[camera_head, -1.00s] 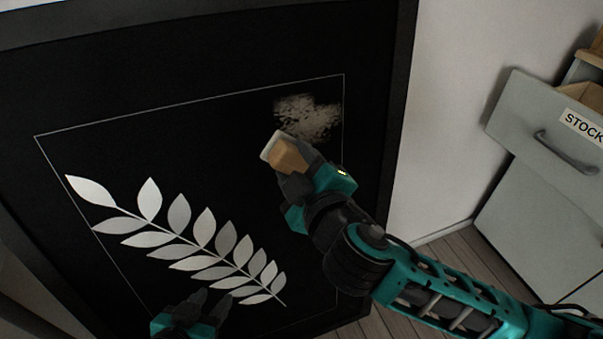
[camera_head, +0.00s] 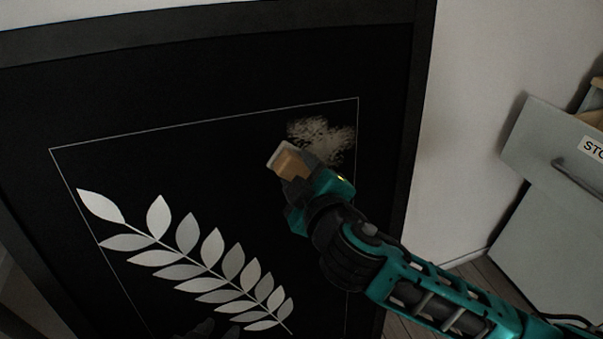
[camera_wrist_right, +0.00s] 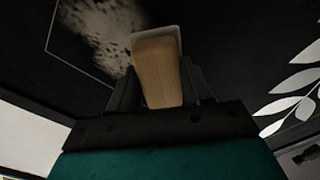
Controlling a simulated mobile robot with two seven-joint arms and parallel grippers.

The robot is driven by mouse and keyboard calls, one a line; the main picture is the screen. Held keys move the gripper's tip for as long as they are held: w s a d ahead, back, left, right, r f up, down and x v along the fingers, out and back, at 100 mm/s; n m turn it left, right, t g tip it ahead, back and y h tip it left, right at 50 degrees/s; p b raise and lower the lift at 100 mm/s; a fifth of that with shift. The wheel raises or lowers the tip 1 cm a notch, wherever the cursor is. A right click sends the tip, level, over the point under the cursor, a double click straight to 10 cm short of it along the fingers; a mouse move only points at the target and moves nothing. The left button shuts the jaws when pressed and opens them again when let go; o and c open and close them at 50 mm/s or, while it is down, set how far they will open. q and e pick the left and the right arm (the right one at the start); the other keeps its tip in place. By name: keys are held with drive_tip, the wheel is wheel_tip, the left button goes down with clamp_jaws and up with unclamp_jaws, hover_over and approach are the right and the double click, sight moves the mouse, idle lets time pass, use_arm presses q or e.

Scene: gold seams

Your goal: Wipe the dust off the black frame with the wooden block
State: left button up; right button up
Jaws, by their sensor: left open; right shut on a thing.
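The black frame (camera_head: 225,80) fills most of the head view, with a thin white outline and a silver leaf branch (camera_head: 205,262) on it. A patch of beige dust (camera_head: 325,136) lies at the outline's upper right corner; it also shows in the right wrist view (camera_wrist_right: 105,30). My right gripper (camera_head: 297,180) is shut on the wooden block (camera_head: 291,163), which has a pale pad on its far end. The block is just below and left of the dust; whether it touches the panel I cannot tell. My left gripper (camera_head: 205,329) shows only its dark fingertips at the bottom edge.
A grey drawer cabinet (camera_head: 560,150) with an open drawer labelled "STO…" stands at the right. A white wall (camera_head: 465,120) lies between the frame and the cabinet. Wooden floor (camera_head: 470,272) shows below.

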drive_tip(key=shift+x, duration=0.95)
drive_tip(key=shift+d, duration=0.1)
